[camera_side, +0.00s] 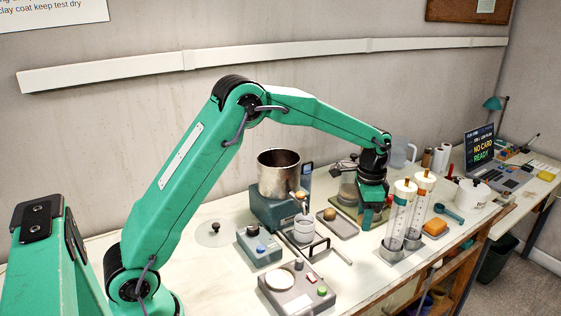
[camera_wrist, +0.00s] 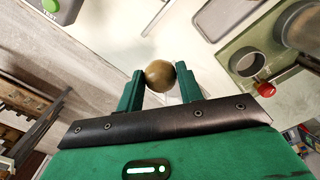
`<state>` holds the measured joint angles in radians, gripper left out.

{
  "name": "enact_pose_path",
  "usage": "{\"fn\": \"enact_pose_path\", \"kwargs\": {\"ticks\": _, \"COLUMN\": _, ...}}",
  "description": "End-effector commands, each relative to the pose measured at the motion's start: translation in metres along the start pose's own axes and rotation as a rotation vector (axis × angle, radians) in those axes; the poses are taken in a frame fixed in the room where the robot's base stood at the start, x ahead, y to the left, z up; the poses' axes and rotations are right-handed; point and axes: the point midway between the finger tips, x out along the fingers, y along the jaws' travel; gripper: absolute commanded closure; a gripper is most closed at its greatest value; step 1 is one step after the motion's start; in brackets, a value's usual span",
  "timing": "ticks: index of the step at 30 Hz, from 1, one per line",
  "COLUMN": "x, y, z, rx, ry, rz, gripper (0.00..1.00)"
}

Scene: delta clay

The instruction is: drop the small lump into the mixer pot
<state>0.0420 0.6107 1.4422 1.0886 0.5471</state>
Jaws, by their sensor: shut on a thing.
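The small lump (camera_wrist: 160,74), a brownish ball, sits between the two green fingers of my gripper (camera_wrist: 160,72) in the wrist view. My gripper is shut on it. In the side view my gripper (camera_side: 369,217) points down low over the bench, to the right of the pot; the held lump cannot be made out there. The mixer pot (camera_side: 278,176) is a metal, open-topped pot on a dark teal mixer base (camera_side: 275,209), upright. Its inside bottom is hidden.
Another brown ball (camera_side: 330,214) rests on a grey tray (camera_side: 347,229) between pot and gripper. Two tall clear tubes (camera_side: 400,215) with white caps stand close right of my gripper. A scale-like box (camera_side: 297,290) and a small button box (camera_side: 259,246) stand in front of the pot.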

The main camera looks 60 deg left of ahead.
Motion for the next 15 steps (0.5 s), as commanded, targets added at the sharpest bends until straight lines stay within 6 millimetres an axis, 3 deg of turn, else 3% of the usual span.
{"fn": "enact_pose_path", "kwargs": {"ticks": 8, "x": -0.006, "y": -0.01, "z": 0.006, "rx": -0.003, "ry": 0.001, "rz": -0.001, "gripper": 0.86}}
{"fn": "enact_pose_path", "kwargs": {"ticks": 15, "x": -0.03, "y": -0.045, "z": 0.032, "rx": -0.006, "ry": 0.003, "rz": -0.002, "gripper": 0.86}}
